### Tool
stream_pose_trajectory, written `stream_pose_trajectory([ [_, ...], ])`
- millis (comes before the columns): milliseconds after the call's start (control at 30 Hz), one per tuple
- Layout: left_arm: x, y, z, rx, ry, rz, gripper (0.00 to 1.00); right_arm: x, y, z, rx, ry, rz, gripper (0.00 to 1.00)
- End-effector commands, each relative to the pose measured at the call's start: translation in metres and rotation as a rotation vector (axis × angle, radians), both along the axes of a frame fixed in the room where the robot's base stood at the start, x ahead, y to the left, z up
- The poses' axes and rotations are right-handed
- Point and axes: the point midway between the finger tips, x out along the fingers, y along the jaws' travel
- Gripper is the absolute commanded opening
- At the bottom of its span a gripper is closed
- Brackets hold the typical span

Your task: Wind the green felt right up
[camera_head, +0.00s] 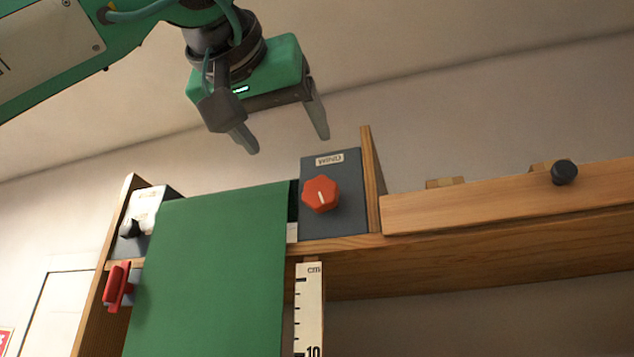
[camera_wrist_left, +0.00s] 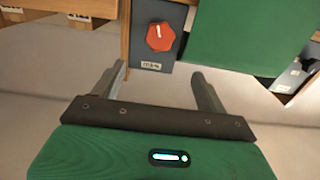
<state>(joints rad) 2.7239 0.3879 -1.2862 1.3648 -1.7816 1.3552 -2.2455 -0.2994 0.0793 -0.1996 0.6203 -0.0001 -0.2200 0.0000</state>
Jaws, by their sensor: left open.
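The green felt (camera_head: 215,270) hangs down in a wide sheet from the wooden frame, and its lower end is out of view. It also shows in the left wrist view (camera_wrist_left: 240,35). To its right, a red knob (camera_head: 320,195) with a white pointer line sits on a dark panel labelled WIND (camera_head: 345,220). The knob also shows in the left wrist view (camera_wrist_left: 160,37). My left gripper (camera_head: 284,143) is open and empty, above and apart from the knob in the head view. My right gripper is not in view.
A red handle (camera_head: 118,287) and a black knob on a pale plate (camera_head: 131,228) are at the felt's left. A cm scale (camera_head: 309,310) hangs beside the felt's right edge. A wooden rail (camera_head: 510,205) with a dark round knob (camera_head: 564,172) extends right.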

Motion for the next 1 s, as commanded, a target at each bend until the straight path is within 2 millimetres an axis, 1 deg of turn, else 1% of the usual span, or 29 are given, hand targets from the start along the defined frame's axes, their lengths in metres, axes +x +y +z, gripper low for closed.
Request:
stream_pose_trajectory([
  [33, 0.008, -0.003, 0.002, 0.002, 0.003, -0.001, 0.75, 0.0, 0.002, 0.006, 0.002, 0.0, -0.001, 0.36],
  [167, 0.031, -0.011, 0.003, 0.002, 0.005, -0.002, 0.75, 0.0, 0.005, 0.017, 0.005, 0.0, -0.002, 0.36],
  [400, 0.081, -0.027, 0.004, 0.002, 0.005, -0.003, 0.75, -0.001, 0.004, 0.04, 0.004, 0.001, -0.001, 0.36],
  [600, 0.11, -0.036, 0.002, 0.0, 0.004, -0.003, 0.75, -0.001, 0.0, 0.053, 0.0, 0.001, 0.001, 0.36],
  [800, 0.122, -0.041, 0.0, 0.0, 0.002, -0.004, 0.75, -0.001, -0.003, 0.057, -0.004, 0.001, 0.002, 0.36],
  [1000, 0.124, -0.041, -0.001, -0.001, 0.001, -0.004, 0.75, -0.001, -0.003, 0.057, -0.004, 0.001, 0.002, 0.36],
])
